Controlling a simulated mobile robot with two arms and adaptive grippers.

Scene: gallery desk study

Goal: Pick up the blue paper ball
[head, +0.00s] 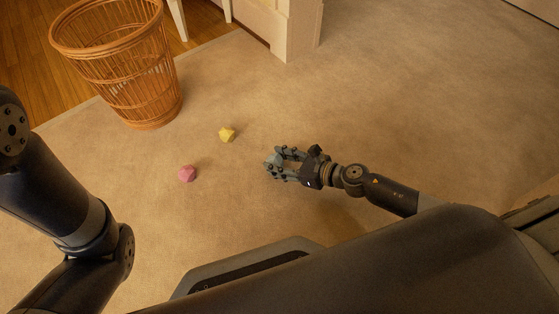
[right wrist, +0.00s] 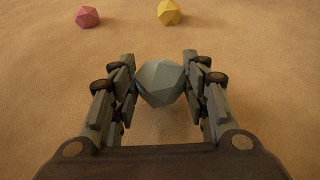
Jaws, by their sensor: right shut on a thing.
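The blue paper ball (right wrist: 159,83) is a faceted grey-blue ball between the fingers of my right gripper (right wrist: 163,88) in the right wrist view. The gripper is shut on it, with a finger on each side. In the head view my right gripper (head: 278,166) is low over the carpet, right of the pink and yellow balls. The blue ball (head: 273,159) shows there only in part, at the fingertips. I cannot tell whether it touches the carpet. My left arm shows at the left of the head view, but its gripper is out of view.
A pink paper ball (head: 187,173) and a yellow paper ball (head: 227,134) lie on the carpet (head: 400,100). A wicker basket (head: 125,85) stands at the upper left. A white furniture block (head: 296,30) stands at the top. The carpet right of centre is clear.

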